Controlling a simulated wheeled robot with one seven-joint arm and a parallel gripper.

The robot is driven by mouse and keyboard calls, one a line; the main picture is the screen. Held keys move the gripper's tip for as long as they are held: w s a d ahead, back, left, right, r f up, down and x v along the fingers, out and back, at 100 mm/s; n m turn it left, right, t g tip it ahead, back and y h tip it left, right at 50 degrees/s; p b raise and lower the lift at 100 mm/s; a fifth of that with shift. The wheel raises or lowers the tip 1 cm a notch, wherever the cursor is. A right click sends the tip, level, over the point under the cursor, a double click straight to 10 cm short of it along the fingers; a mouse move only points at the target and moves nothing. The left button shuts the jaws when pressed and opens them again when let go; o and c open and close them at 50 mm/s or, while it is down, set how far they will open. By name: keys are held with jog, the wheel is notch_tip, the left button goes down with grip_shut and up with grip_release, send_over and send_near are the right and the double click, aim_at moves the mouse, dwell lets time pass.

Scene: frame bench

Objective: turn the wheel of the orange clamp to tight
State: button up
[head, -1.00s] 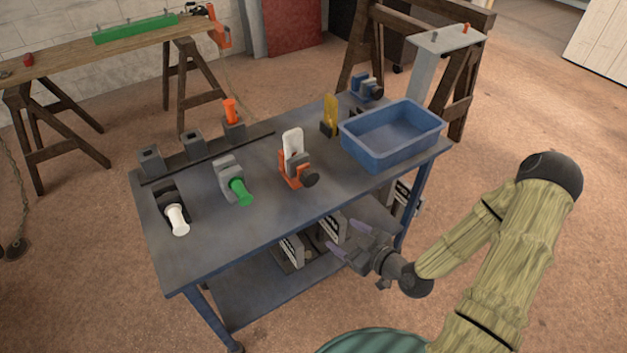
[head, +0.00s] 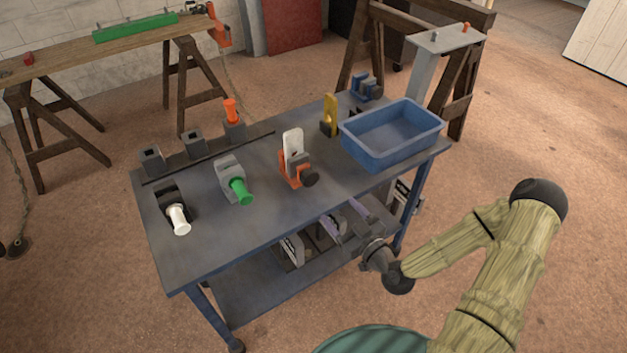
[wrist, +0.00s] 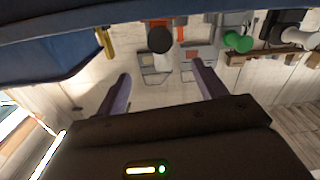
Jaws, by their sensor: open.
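The orange clamp (head: 286,168) stands on the blue bench with a white piece (head: 293,145) upright in it. Its dark round wheel (head: 309,176) faces the front edge. In the wrist view the wheel (wrist: 160,39) shows near the top centre, with some orange of the clamp around it. My gripper (head: 347,216) is open and empty, in front of the bench's front edge and apart from the wheel. In the wrist view my gripper (wrist: 161,88) has its two fingers spread, with the wheel beyond them and roughly between their lines.
A blue bin (head: 390,152) stands right of the clamp. A grey clamp with a green cylinder (head: 240,191) and a dark one with a white cylinder (head: 178,220) stand left. A yellow piece (head: 330,113) is behind. The bench top (head: 245,240) is bare in front.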

aim_at(312, 179)
jog(key=p+x, duration=0.1)
jog(key=x, duration=1.2)
jog(key=shift+w+a+p, duration=0.3)
jog(key=shift+p, duration=0.1)
jog(key=shift+c, duration=0.4)
jog(key=c, duration=0.9)
jog(key=shift+m, duration=0.4)
jog(key=m+b, duration=0.1)
jog(key=m, duration=0.1)
jog(key=shift+d+f+m, duration=0.1)
jog(key=shift+m, duration=0.2)
jog(key=shift+m+b, duration=0.65)
jog(key=shift+m, duration=0.65)
jog(key=o, duration=1)
